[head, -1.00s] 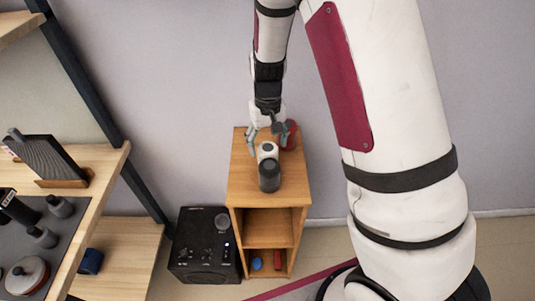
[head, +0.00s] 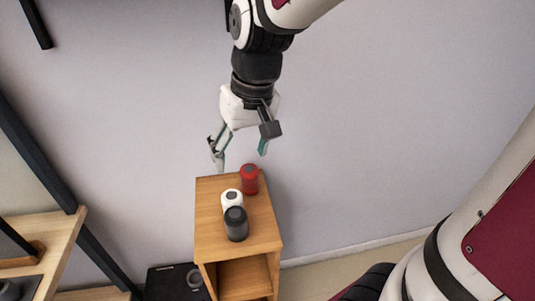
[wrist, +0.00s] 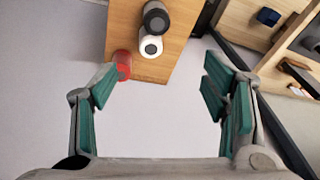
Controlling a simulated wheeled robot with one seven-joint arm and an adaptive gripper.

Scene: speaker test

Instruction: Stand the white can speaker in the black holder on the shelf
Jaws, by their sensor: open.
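The white can speaker (head: 231,197) stands upright on a small wooden cabinet (head: 215,243), between a dark grey can (head: 236,226) in front and a red can (head: 250,180) behind. In the wrist view the white can (wrist: 150,47) shows its round top, beside the dark grey can (wrist: 156,18) and the red can (wrist: 122,66). My gripper (head: 240,155) is open and empty, above and behind the cabinet's far edge, apart from the cans. Its fingers (wrist: 160,92) are spread wide in the wrist view. I cannot make out the black holder in the current views.
A wooden shelf (head: 60,232) with dark posts stands at the left, mostly cut off. A black box speaker (head: 163,285) is on the floor beside the cabinet. The wrist view shows shelving (wrist: 247,52) with a blue object (wrist: 268,16). A plain wall (head: 370,150) is behind.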

